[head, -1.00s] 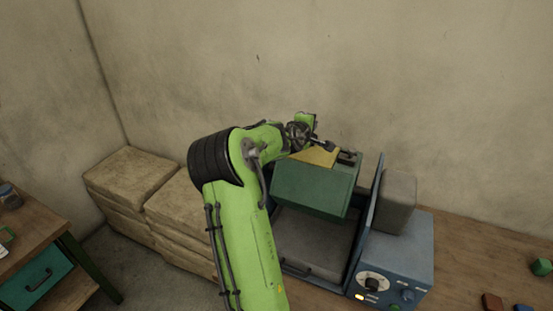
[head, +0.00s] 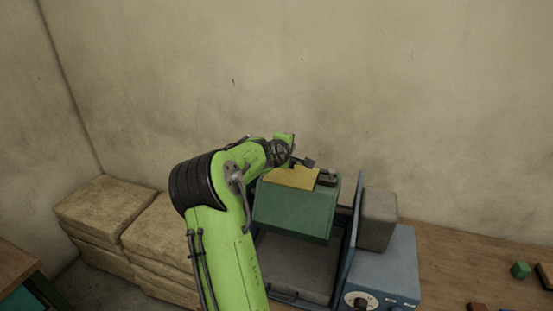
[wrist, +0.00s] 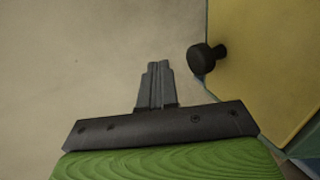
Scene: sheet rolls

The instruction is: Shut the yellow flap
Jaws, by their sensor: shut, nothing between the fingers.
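The yellow flap (head: 292,178) is on top of the green box (head: 293,212) in the head view. It looks close to flat there, but I cannot tell whether it is fully down. In the wrist view the yellow flap (wrist: 268,62) fills the right side, with a black knob (wrist: 204,58) standing out from it. My gripper (head: 306,162) is just above and behind the flap in the head view. In the wrist view my gripper (wrist: 157,68) is shut and empty, left of the knob with a gap between them in the picture.
A blue upright plate (head: 355,222) and a grey block (head: 378,218) stand right of the green box, above a blue control housing (head: 385,268). Stacked tan sacks (head: 105,208) are at the left. The wooden table (head: 450,265) has clear room at the right, with small coloured blocks.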

